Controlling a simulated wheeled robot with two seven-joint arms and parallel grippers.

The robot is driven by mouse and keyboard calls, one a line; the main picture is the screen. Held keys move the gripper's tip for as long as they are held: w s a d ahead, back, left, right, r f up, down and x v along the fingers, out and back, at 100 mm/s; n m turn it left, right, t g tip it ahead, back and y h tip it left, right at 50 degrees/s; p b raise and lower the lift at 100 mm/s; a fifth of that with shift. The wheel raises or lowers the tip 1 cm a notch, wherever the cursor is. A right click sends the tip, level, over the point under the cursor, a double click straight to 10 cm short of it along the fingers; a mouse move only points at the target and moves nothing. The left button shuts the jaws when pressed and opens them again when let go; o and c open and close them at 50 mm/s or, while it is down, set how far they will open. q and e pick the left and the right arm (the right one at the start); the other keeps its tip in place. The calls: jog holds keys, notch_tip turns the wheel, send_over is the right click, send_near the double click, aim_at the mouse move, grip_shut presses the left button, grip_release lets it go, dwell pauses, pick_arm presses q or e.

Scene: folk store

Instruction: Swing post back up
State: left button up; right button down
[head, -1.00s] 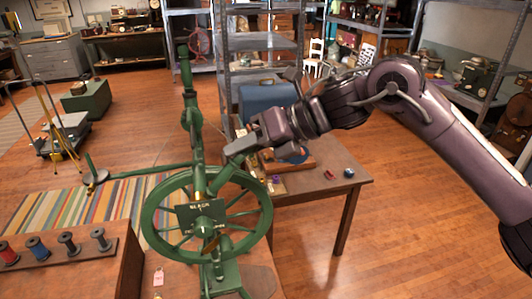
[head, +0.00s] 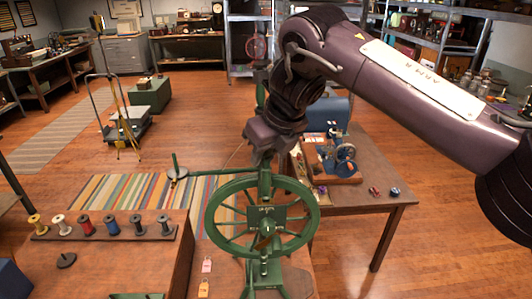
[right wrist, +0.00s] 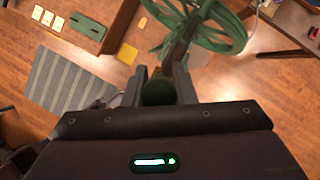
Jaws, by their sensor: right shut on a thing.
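A green spinning wheel (head: 213,225) stands on a brown wooden table; its spoked wheel carries a dark plate at the hub. My right gripper (head: 266,160) is above the wheel's rim and shut on a green post (head: 265,183). The post looks close to upright in the head view, and its upper end is hidden by the jaws. In the right wrist view, a dark green rounded end (right wrist: 158,92) sits between the two fingers. Another green upright part (head: 261,90) shows behind my gripper, partly covered by my arm. My left gripper is not in view.
A side table (head: 350,196) to the right carries a small machine and a blue case (head: 328,113). A spool rack (head: 105,228) lies on the table at left. A striped rug (head: 130,193) and open floor lie behind; metal shelves stand farther back.

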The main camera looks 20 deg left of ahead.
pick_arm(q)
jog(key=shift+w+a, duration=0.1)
pick_arm(e)
jog(key=shift+s+a, duration=0.1)
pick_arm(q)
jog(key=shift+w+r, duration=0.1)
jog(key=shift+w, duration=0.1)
pick_arm(e)
jog(key=shift+f, duration=0.1)
jog(key=c, duration=1.5)
grip_release()
jog(key=shift+c, duration=0.2)
jog(key=o, duration=0.4)
jog(key=shift+a, duration=0.15)
jog(key=shift+c, duration=0.2)
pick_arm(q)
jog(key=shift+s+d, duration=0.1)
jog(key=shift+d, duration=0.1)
pick_arm(e)
jog(key=shift+d+r, duration=0.2)
jog(key=shift+r, duration=0.2)
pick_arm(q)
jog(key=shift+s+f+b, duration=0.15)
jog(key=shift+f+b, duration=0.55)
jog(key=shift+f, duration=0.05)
pick_arm(e)
jog(key=v, duration=0.7)
jog(key=shift+s, duration=0.15)
